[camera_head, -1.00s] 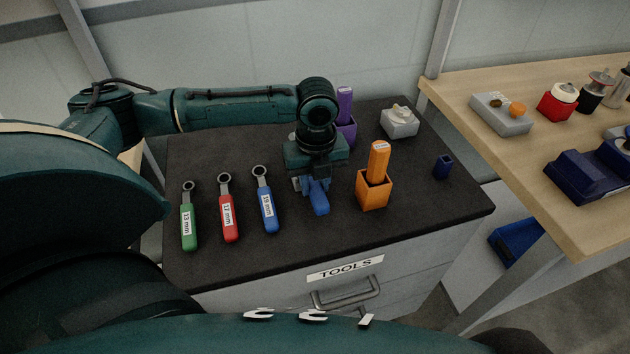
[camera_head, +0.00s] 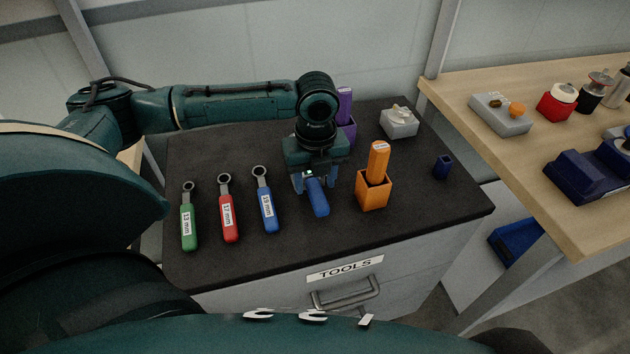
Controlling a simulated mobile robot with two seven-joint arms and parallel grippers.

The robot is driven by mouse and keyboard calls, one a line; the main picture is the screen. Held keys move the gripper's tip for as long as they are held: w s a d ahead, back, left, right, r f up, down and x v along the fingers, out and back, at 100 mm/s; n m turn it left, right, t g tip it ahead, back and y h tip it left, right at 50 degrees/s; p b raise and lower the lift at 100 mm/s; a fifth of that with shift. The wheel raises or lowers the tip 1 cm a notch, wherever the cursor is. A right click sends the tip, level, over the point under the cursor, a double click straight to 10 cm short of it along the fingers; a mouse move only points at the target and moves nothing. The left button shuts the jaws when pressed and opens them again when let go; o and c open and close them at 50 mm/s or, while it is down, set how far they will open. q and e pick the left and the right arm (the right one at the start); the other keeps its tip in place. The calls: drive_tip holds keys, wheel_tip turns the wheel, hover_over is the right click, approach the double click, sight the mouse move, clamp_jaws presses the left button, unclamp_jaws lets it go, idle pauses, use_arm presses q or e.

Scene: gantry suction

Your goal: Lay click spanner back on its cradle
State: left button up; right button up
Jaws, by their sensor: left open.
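The blue-handled tool, seemingly the click spanner (camera_head: 317,197), lies at the middle of the dark cabinet top (camera_head: 290,245), its handle pointing toward me. Its far end is hidden under my left gripper (camera_head: 311,182). That gripper is open, pointing down, with one finger on each side of the handle's far part. I cannot tell whether a finger touches it. No cradle can be made out; any support under the tool is hidden. My right gripper is not in view.
Green (camera_head: 189,222), red (camera_head: 228,215) and blue (camera_head: 267,205) spanners lie to the left. An orange holder (camera_head: 374,192) with an orange-handled tool stands close on the right. A purple holder (camera_head: 348,133) is behind. A wooden bench (camera_head: 540,190) stands at right.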

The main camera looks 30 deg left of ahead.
use_arm(q)
wheel_tip(320, 180, up, 11)
drive_tip(key=shift+s+d+p, duration=0.15)
drive_tip(key=shift+p, duration=0.15)
idle(0.5)
